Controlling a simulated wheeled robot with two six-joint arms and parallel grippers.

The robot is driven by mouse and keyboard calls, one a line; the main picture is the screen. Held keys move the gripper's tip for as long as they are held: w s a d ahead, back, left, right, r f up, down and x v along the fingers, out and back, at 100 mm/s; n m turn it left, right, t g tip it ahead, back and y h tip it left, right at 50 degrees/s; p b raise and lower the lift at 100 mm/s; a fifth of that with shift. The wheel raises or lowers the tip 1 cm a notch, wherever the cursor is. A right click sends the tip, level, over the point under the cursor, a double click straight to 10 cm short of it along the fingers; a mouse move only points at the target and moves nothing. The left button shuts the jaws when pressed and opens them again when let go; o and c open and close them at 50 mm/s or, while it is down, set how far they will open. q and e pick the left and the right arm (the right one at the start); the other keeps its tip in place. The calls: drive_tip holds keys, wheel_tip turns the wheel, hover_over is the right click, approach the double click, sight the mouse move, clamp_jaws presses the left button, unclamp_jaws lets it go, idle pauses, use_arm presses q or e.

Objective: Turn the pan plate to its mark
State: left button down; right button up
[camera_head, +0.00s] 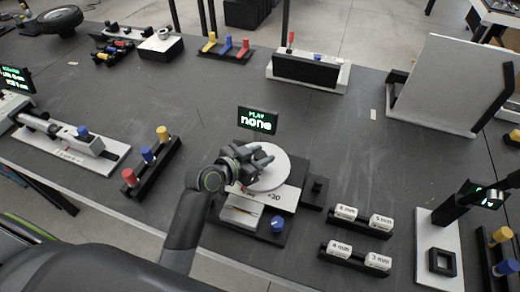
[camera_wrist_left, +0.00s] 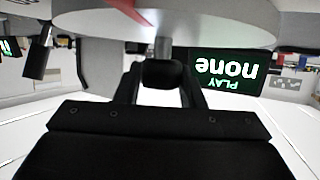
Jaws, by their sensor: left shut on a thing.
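The pan plate is a round white disc (camera_head: 270,170) on a small stand in the middle of the table. It also fills the top of the left wrist view (camera_wrist_left: 220,18), with a red mark (camera_wrist_left: 130,10) on it. My left gripper (camera_head: 258,160) reaches over the disc in the head view. In the wrist view its fingers (camera_wrist_left: 162,75) are shut at a short metal post (camera_wrist_left: 163,45) by the disc. A white scale panel (camera_head: 268,198) with "+30" lies in front. A display (camera_head: 258,120) behind reads "PLAY none". My right gripper is not in view.
A blue knob (camera_head: 278,223) stands on the same base, and a black block (camera_head: 317,187) sits to its right. White labelled cylinders (camera_head: 347,212) lie in racks at the right front. A peg rack (camera_head: 148,155) stands to the left.

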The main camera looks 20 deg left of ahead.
use_arm(q)
drive_tip(key=shift+r+n+t+y+p, duration=0.1)
drive_tip(key=shift+n+t+y+p, duration=0.4)
drive_tip(key=shift+n+y+p, duration=0.75)
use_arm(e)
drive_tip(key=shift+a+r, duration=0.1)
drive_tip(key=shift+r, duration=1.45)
use_arm(q)
drive_tip(key=c, duration=0.9)
unclamp_jaws()
drive_tip(key=shift+c, duration=0.2)
drive_tip(key=shift+s, duration=0.1)
drive_tip(key=b+v, duration=0.2)
drive_tip(key=v, duration=1.5)
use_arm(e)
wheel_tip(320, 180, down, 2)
use_arm(q)
drive_tip(key=shift+s, duration=0.2)
